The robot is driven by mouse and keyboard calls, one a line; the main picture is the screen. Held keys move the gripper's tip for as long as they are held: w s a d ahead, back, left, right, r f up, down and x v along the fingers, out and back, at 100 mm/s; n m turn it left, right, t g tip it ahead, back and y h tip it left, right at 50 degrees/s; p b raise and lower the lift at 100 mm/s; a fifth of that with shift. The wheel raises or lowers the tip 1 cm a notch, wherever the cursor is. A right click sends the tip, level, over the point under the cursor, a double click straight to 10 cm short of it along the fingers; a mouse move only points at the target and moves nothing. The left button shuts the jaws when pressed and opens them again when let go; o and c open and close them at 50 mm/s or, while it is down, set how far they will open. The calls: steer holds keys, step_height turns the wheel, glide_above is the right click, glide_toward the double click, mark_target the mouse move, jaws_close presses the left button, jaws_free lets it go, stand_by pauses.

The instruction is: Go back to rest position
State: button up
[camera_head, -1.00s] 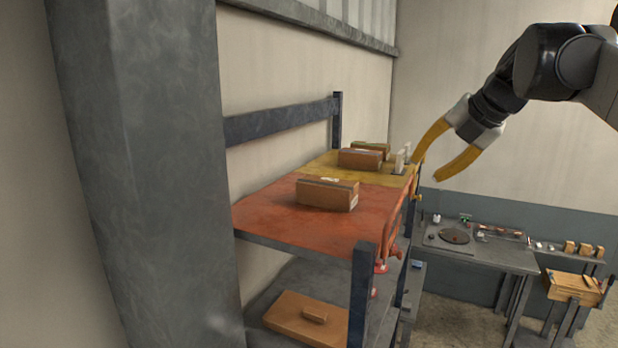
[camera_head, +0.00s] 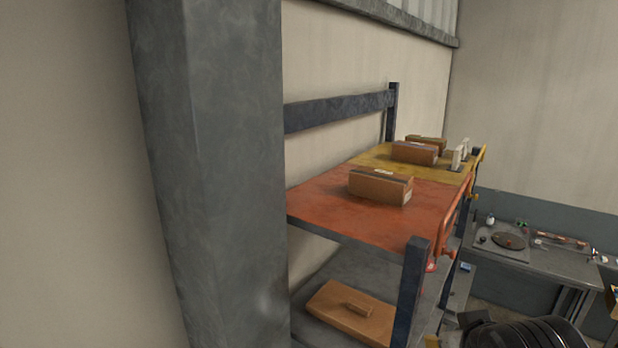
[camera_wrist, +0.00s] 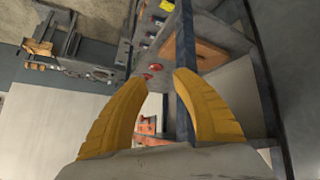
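My gripper (camera_wrist: 163,100) shows in the wrist view as two curved yellow fingers spread apart with nothing held between them. The shelf rack is beyond the fingers in that view, turned on its side. In the head view the gripper is out of sight; a dark part of my arm shows at the bottom right edge. A brown box (camera_head: 380,187) lies on the orange shelf board (camera_head: 325,205). Two more boxes, a nearer one (camera_head: 414,153) and a farther one (camera_head: 427,142), lie on the yellow board (camera_head: 372,160).
A thick grey pillar (camera_head: 215,170) stands left of the rack. A wooden board (camera_head: 335,308) lies on the lower shelf. A grey workbench (camera_head: 545,262) with tools stands at the right by the back wall.

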steer(key=s+a+f+g+y, duration=0.2)
steer(key=s+a+f, duration=0.3)
step_height(320, 180, down, 45)
steer(key=b, duration=4.5)
steer(key=shift+w+d+t, duration=0.3)
steer(key=shift+w+d, duration=0.15)
